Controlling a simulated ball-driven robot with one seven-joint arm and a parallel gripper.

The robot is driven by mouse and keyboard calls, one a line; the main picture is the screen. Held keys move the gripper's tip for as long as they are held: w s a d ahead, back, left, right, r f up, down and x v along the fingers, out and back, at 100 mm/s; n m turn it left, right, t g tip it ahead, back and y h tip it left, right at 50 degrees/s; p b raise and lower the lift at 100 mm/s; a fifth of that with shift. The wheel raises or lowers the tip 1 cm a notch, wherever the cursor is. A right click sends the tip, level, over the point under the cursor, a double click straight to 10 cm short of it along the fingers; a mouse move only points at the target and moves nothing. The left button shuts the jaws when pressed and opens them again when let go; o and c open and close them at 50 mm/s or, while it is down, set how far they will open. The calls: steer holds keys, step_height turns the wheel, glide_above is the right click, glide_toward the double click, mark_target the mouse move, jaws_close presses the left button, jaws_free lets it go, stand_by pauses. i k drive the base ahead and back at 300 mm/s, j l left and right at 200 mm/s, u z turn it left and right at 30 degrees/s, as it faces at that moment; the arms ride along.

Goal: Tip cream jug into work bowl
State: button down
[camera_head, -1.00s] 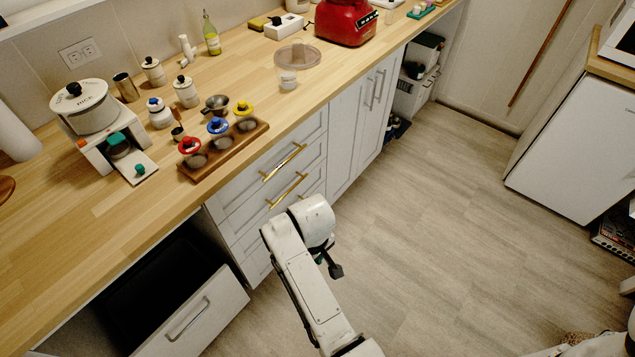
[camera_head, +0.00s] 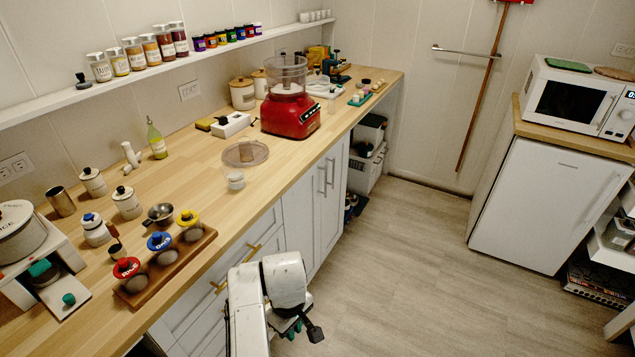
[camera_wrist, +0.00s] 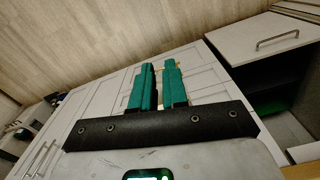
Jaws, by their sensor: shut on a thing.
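My gripper (camera_wrist: 159,84) shows its two green fingers close together with a narrow gap in the wrist view. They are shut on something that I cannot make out. In the head view my gripper (camera_head: 303,330) hangs low in front of the cabinets, below counter height. A small white cup-like vessel (camera_head: 236,181), perhaps the cream jug, stands upright on the counter near its front edge. My gripper is apart from it. The clear work bowl (camera_head: 288,69) sits on the red food processor base (camera_head: 290,116), farther back along the counter.
A round clear lid (camera_head: 231,156) lies behind the small vessel. An open drawer (camera_wrist: 265,38) shows in the wrist view. The floor (camera_head: 405,275) is clear.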

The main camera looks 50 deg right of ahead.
mark_target(286, 75)
steer(key=i+j+z, duration=0.1)
steer(key=z, duration=0.3)
steer(key=i+j+z, duration=0.2)
steer(key=z, duration=0.2)
steer(key=i+j+z, duration=0.15)
steer(key=z, duration=0.25)
steer(key=j, duration=0.1)
